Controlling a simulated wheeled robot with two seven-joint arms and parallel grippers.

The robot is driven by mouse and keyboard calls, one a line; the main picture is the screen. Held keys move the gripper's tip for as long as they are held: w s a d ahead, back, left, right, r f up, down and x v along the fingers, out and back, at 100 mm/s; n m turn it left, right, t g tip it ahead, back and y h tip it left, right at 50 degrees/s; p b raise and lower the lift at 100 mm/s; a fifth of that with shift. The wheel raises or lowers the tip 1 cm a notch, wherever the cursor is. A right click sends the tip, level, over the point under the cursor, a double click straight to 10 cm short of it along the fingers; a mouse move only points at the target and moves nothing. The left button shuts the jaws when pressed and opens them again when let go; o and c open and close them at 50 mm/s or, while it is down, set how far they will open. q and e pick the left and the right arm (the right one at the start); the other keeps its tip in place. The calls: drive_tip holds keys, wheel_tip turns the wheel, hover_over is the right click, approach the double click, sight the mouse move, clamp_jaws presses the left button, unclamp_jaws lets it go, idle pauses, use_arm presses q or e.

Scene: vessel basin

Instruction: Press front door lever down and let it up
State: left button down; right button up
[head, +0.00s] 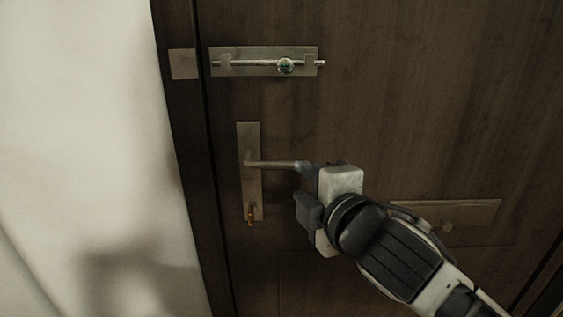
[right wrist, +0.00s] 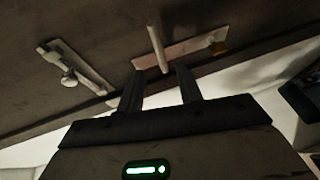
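The front door lever (head: 272,164) is a metal bar on a tall plate (head: 249,190) on the dark wooden door. It looks about level and points right. My right gripper (head: 306,184) is at the lever's free end, partly hiding it. In the right wrist view the two fingers (right wrist: 160,72) stand apart, and the end of the lever (right wrist: 155,45) reaches toward the gap between them. I cannot tell whether a finger touches it. My left gripper is in neither view.
A slide bolt (head: 262,61) sits above the lever, its catch plate (head: 183,64) on the frame. A key-like brass piece (head: 250,214) hangs at the plate's lower end. A mail-slot-like plate (head: 480,214) is at the right. A pale wall (head: 80,120) lies left.

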sight(283, 167)
drive_tip(key=x, duration=1)
clamp_jaws()
